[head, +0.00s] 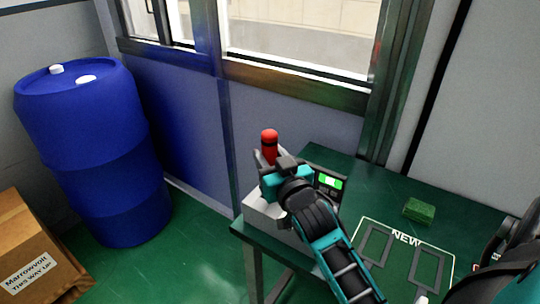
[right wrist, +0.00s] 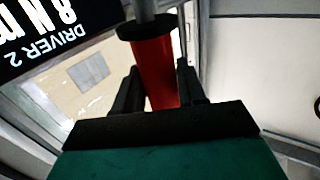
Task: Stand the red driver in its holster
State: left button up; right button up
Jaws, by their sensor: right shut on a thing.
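The red driver (head: 269,138) stands roughly upright above the back left corner of the green bench. My right gripper (head: 270,162) is shut on it. In the right wrist view the driver (right wrist: 157,70) shows a red body between the two dark fingers, with a black collar and a grey shaft at the top of the picture. A light grey box (head: 262,208) is below the gripper at the bench's left edge. I cannot make out the holster's opening; the gripper and arm cover that area. My left gripper is not in view.
A small display with green lights (head: 329,181) is right of the gripper. A black sign reading "DRIVER 2" (right wrist: 45,35) is close by in the right wrist view. A green block (head: 419,210) lies on the bench (head: 375,190). A blue barrel (head: 95,150) and a cardboard box (head: 35,255) stand left.

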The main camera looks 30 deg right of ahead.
jog(key=shift+f+b, duration=0.4)
jog(key=shift+f, duration=0.1)
jog(key=shift+f+b, duration=1.15)
jog(key=shift+f, duration=0.75)
jog(key=shift+f, duration=0.2)
jog(key=shift+f, duration=0.35)
